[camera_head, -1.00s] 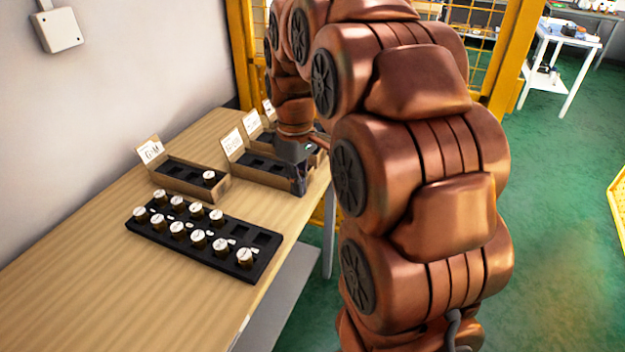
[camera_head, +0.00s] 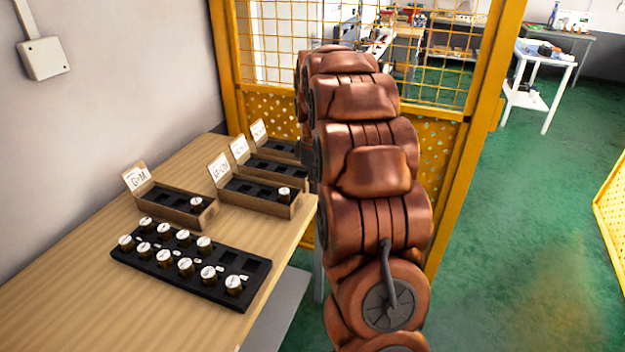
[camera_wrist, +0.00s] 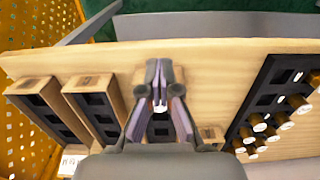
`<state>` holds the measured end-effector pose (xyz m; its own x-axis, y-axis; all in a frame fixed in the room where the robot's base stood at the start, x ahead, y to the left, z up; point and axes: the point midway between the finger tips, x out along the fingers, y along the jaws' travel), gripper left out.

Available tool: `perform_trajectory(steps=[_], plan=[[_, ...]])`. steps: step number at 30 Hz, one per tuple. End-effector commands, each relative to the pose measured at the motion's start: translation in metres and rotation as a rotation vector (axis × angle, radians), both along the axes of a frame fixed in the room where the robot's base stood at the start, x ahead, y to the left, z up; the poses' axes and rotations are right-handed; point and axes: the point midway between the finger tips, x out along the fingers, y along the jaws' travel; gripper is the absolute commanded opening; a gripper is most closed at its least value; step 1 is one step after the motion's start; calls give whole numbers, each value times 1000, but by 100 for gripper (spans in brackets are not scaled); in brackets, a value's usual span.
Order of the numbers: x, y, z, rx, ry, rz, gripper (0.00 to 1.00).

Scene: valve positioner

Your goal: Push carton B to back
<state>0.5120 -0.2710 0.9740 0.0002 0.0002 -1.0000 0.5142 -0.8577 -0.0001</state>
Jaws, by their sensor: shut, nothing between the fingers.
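Several open brown cartons with dark slotted inserts stand on the table; which one is carton B cannot be read from the small labels. The near-left carton (camera_head: 180,217) and the middle carton (camera_head: 266,207) each hold one white-topped part. Two more cartons stand behind, the nearer (camera_head: 293,180) close to the middle one and the farther (camera_head: 282,157) beyond it. In the wrist view my gripper (camera_wrist: 160,72) is shut and empty, above the middle carton and partly hiding it; contact cannot be told. Two cartons (camera_wrist: 38,85) (camera_wrist: 98,84) lie to its left. My arm hides the gripper in the head view.
A black tray (camera_head: 160,277) with several white-topped parts lies in front of the cartons; some of its slots are empty. A wall is at the left. A yellow mesh fence (camera_head: 275,108) stands behind the table (camera_head: 60,300). The table's near left is clear.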

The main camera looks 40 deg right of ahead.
Motion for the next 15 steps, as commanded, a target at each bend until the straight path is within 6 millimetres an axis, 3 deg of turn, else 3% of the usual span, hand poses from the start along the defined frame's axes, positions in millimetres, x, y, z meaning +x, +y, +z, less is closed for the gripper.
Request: perform_trajectory(steps=[15], plan=[[0, 1, -71, 1, 5, 0, 0]])
